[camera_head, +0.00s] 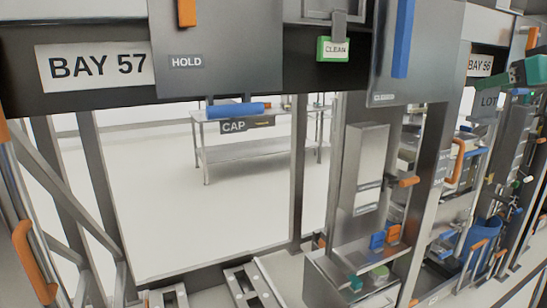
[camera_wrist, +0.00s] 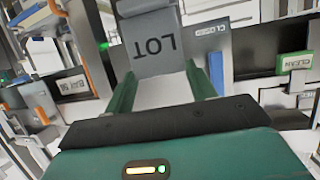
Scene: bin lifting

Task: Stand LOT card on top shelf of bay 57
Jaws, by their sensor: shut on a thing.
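The grey LOT card (camera_head: 489,101) is at the upper right in the head view, in front of the bay 56 side. In the wrist view the LOT card (camera_wrist: 158,50) shows its lettering upside down, between two green fingers. My gripper (camera_wrist: 162,84) is shut on it. In the head view my gripper (camera_head: 520,74) is partly cut off at the right edge. The BAY 57 sign (camera_head: 97,66) is at the upper left on a dark beam. The card is apart from that sign, far to its right. I cannot make out the top shelf's surface.
A grey HOLD panel (camera_head: 186,62) and a green-framed CLEAN card (camera_head: 335,48) hang at the top. A blue roll-like thing (camera_head: 236,110) is above the CAP label (camera_head: 247,125). Metal uprights and orange handles (camera_head: 34,262) crowd both sides. A table (camera_head: 245,120) stands behind.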

